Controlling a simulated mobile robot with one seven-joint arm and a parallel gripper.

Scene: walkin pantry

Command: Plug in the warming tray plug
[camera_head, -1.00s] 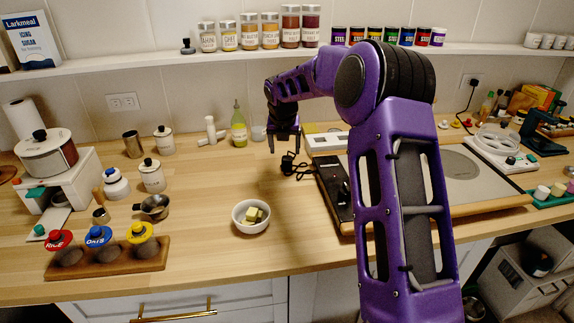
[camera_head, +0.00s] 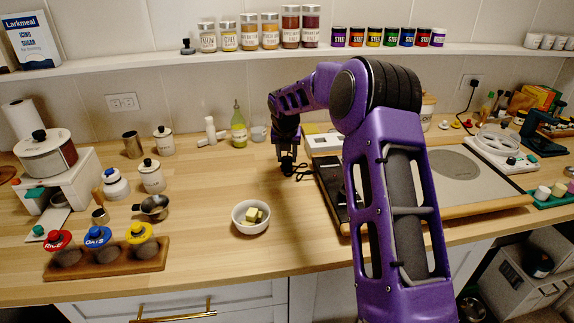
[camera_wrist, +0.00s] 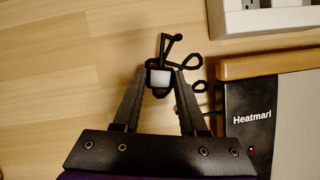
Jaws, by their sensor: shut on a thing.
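The warming tray (camera_head: 455,165) lies at the right of the counter, partly hidden behind my arm. Its dark end panel (camera_wrist: 250,125) carries lettering and a small red light in the wrist view. The black plug (camera_wrist: 160,77), with a pale face, sits between my fingertips; its looped black cord (camera_wrist: 190,63) lies beside it toward the tray. My gripper (camera_head: 287,170) is low over the counter, left of the tray, and shut on the plug. It also shows in the wrist view (camera_wrist: 159,72). A white power strip (camera_head: 322,141) stands behind the tray's left end; its sockets (camera_wrist: 262,5) show partly in the wrist view.
A wall outlet (camera_head: 123,102) is at the left, and another (camera_head: 472,82) at the right has a black cord in it. A green bottle (camera_head: 239,127) and white bowl (camera_head: 251,217) stand near my gripper.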

